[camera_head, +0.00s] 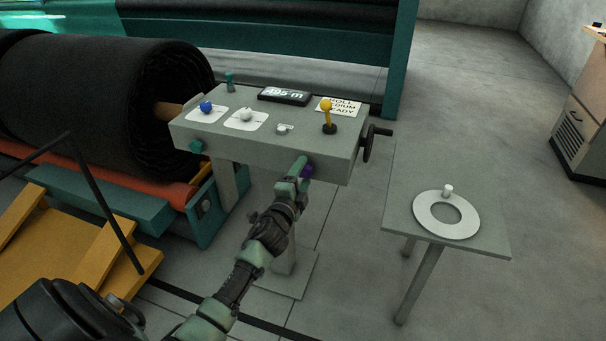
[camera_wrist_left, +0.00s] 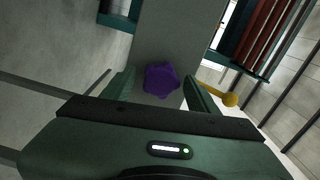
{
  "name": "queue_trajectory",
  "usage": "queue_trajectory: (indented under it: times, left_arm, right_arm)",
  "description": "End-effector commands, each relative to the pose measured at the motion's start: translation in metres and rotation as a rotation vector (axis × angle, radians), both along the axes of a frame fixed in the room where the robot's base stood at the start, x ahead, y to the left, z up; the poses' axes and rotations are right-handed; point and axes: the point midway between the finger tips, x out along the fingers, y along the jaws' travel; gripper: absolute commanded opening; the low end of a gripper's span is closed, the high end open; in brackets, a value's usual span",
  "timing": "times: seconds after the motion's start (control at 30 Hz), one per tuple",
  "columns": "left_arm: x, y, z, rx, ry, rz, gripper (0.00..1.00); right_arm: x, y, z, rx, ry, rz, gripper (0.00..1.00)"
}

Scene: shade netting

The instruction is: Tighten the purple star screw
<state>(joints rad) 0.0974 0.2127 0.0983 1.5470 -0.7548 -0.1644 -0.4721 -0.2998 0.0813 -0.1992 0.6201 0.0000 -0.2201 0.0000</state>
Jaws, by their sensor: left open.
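The purple star screw (camera_head: 308,171) sits on the front face of the grey control console (camera_head: 240,146), near its right end. My left gripper (camera_head: 299,170) is at that face, right at the screw, and partly hides it in the head view. In the left wrist view the purple star screw (camera_wrist_left: 161,79) shows as a lobed knob between the two fingers of my left gripper (camera_wrist_left: 160,92). The fingers are open, with a gap visible on both sides of the knob. My right gripper is not in view.
The console top carries a blue knob (camera_head: 206,106), a white knob (camera_head: 246,114), a yellow lever (camera_head: 327,112) and a display (camera_head: 284,96). A black handwheel (camera_head: 372,142) sticks out at its right. A side table (camera_head: 477,228) bears a white ring (camera_head: 427,214). A large black roll (camera_head: 90,105) stands left.

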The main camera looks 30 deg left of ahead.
Motion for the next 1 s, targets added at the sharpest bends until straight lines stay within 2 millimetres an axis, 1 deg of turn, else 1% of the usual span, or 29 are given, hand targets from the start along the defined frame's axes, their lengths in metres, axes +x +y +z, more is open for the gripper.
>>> queue_trajectory:
  times: [0.17, 0.5, 0.8, 0.87, 0.97, 1.0]
  left_arm:
    - [-0.004, -0.001, 0.000, -0.002, 0.000, 0.000, 0.59]
    - [-0.028, -0.007, 0.001, -0.002, -0.001, 0.000, 0.59]
    - [-0.029, -0.007, 0.001, -0.012, -0.004, 0.000, 0.59]
    - [-0.029, -0.007, 0.002, -0.095, -0.024, 0.000, 0.59]
    - [-0.029, -0.007, 0.005, -0.407, -0.097, 0.003, 0.59]
    - [-0.029, -0.007, 0.006, -0.544, -0.130, 0.004, 0.59]
  right_arm:
    - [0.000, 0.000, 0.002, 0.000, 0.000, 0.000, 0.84]
    - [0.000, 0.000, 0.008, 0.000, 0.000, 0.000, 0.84]
    - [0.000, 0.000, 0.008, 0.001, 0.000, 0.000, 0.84]
    - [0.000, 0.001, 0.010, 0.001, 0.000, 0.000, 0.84]
    - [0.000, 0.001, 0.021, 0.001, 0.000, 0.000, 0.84]
    - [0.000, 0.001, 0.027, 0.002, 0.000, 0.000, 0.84]
